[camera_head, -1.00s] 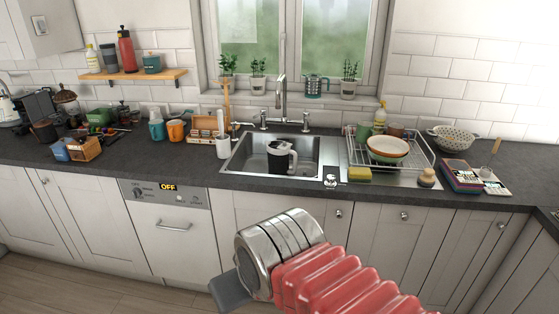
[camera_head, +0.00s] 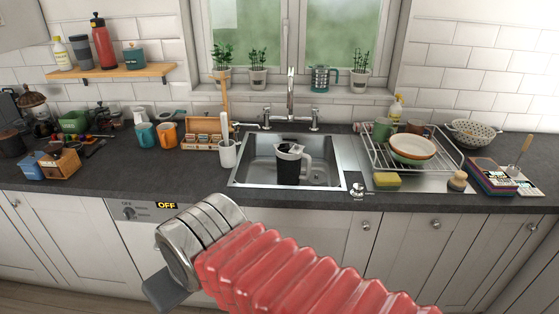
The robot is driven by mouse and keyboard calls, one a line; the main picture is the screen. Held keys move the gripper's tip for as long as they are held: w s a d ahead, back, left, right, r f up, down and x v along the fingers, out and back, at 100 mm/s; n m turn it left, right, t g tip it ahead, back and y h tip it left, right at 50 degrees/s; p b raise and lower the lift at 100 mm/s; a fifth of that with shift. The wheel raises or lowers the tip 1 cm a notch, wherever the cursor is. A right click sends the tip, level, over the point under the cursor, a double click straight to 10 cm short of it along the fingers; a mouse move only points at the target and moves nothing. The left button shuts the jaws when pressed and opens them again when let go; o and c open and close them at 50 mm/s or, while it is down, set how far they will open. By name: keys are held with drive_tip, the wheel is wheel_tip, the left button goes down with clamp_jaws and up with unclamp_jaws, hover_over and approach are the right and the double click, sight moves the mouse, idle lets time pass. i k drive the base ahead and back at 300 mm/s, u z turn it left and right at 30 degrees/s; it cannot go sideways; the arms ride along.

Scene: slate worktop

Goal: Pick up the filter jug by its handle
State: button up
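The filter jug (camera_head: 289,168) stands upright in the steel sink (camera_head: 245,176). It has a dark body with a white upper part, and its pale handle (camera_head: 307,163) faces right. My gripper (camera_head: 160,290) is at the lower left, in front of the cabinets and below the worktop edge. A grey piece shows at its end, but its fingers are not clear, so I cannot tell whether it is open or shut. It is well apart from the jug.
A white cup (camera_head: 228,154) stands left of the sink. The tap (camera_head: 291,100) rises behind it. A dish rack (camera_head: 440,160) with bowls, a yellow sponge (camera_head: 387,180) and a brush (camera_head: 457,182) are to the right. The worktop's front edge lies between my gripper and the sink.

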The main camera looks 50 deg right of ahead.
sight(288, 160)
drive_tip(key=z, duration=0.2)
drive_tip(key=i, duration=0.7)
drive_tip(key=z, duration=0.75)
drive_tip(key=i, duration=0.4)
drive_tip(key=z, duration=0.25)
